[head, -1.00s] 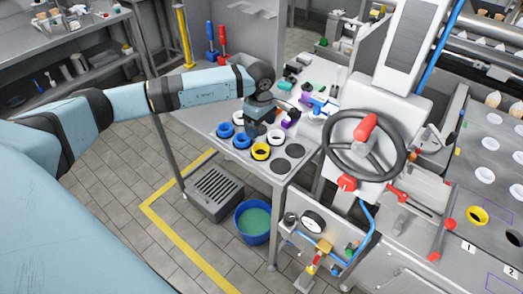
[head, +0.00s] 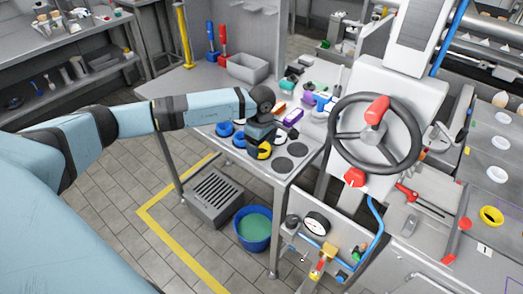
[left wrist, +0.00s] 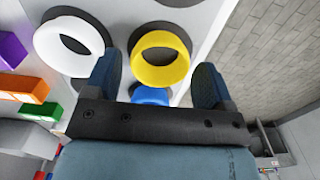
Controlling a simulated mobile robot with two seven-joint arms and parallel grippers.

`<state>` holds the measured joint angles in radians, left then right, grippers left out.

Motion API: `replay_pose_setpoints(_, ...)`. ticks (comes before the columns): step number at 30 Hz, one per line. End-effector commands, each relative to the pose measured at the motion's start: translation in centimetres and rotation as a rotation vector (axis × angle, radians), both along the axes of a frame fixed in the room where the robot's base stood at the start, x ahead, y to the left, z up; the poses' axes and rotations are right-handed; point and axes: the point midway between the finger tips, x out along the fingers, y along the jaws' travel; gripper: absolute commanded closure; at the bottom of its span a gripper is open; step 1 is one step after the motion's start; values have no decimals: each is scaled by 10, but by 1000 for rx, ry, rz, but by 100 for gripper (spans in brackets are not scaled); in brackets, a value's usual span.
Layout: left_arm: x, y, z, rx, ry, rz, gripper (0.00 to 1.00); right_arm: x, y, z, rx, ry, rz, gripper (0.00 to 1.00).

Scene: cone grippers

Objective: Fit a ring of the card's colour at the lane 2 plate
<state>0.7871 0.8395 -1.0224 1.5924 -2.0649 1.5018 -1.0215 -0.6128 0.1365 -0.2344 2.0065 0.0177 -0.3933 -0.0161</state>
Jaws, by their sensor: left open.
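My left gripper (head: 262,143) hangs over the ring table at the yellow ring (head: 264,151), partly hiding it. In the left wrist view the open fingers of my left gripper (left wrist: 158,75) stand either side of the yellow ring (left wrist: 138,62), with no clear contact. Blue rings (head: 225,129) also show in the head view. Another yellow ring (head: 491,215) sits on the right bench by the label 1 (head: 485,250). The lane 2 plate and the card are not identifiable. My right gripper is out of view.
Dark empty discs (head: 283,164) lie at the table's front corner. A purple block (head: 293,117) and an orange block (head: 280,107) lie behind the rings. A grey bin (head: 248,68) stands farther back. The large handwheel (head: 332,130) stands right of the table.

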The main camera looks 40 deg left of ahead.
Motion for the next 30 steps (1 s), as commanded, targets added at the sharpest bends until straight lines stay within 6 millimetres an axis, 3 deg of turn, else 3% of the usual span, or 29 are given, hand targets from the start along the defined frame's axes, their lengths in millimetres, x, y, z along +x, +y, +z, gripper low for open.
replay_pose_setpoints(1,0,0,0,0,0,0,28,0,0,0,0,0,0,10)
replay_pose_setpoints(4,0,0,0,0,0,0,51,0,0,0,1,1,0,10)
replay_pose_setpoints(5,0,0,0,0,0,0,53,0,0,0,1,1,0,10)
replay_pose_setpoints(14,0,0,5,0,0,0,53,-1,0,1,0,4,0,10)
replay_pose_setpoints(30,0,0,32,1,0,0,53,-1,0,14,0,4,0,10)
